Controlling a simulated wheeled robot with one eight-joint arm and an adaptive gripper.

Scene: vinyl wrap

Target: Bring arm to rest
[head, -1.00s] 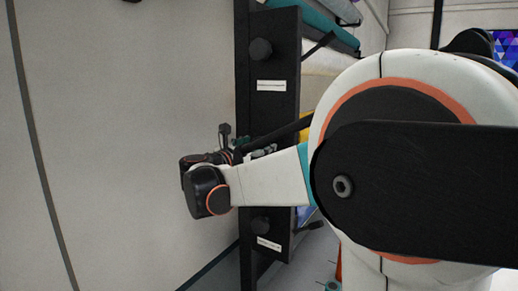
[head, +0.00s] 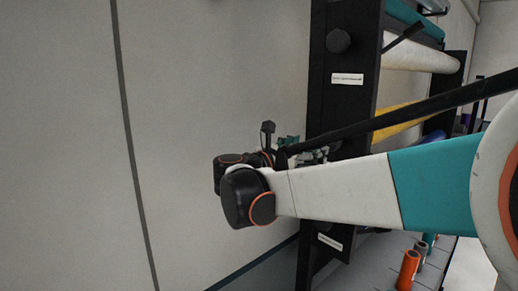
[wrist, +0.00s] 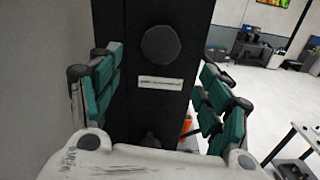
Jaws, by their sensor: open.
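My gripper (wrist: 158,105) is open and empty in the wrist view, its two teal-padded fingers spread wide to the left and right. Between them, farther off, is the black end post (wrist: 150,55) of a roll rack, with a round knob and a white label. In the head view my arm reaches in from the right, and the gripper end is partly hidden behind my wrist near the post (head: 342,105). I cannot tell from the head view how far the gripper is from the post.
The rack holds a white roll (head: 420,55), a yellow roll (head: 398,115) and a teal roll (head: 412,18). Orange rolls (head: 408,268) stand low at the right. A plain wall (head: 60,150) fills the left. In the wrist view, open floor (wrist: 255,85) and a table (wrist: 300,135) lie at right.

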